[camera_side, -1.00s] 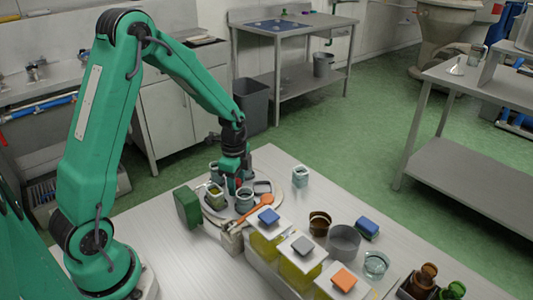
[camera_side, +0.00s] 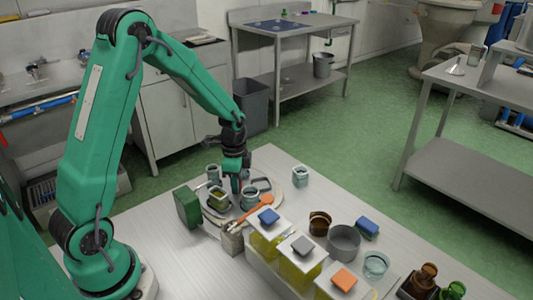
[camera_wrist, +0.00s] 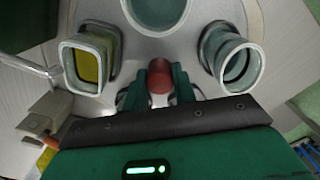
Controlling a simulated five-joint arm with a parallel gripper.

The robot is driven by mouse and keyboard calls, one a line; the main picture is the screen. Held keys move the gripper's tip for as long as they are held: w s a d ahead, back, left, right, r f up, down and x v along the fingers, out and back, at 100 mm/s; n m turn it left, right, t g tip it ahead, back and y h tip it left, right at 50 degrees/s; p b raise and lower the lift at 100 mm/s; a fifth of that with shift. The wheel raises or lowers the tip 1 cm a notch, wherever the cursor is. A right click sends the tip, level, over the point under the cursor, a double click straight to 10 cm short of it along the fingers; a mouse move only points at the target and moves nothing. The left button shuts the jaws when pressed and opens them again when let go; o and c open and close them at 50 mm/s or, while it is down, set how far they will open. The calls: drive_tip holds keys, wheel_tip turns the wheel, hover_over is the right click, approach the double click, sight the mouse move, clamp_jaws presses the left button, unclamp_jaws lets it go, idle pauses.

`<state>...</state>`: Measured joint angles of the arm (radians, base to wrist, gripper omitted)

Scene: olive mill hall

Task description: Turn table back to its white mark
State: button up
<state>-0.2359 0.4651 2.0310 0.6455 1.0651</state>
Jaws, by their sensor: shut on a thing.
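The turntable (camera_side: 278,190) is a round pale disc on the bench, carrying several jars. It fills much of the wrist view (camera_wrist: 150,46). The side view shows the yellow-green jar (camera_side: 218,199) at the front left. I cannot make out the white mark.
A green block (camera_side: 187,208) stands close to the turntable's left. An orange spoon (camera_side: 256,208) and a row of lidded yellow containers (camera_side: 270,240) are close in front. A small white-grey jar (camera_side: 300,175) stands to the right. The bench beyond it is bare.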

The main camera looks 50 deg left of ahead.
drive_tip(key=n, duration=0.4)
drive_tip(key=shift+n, duration=2.8)
drive_tip(key=n, duration=0.4)
drive_tip(key=shift+n, duration=2.7)
drive_tip(key=o, duration=0.6)
drive_tip(key=shift+o, duration=0.2)
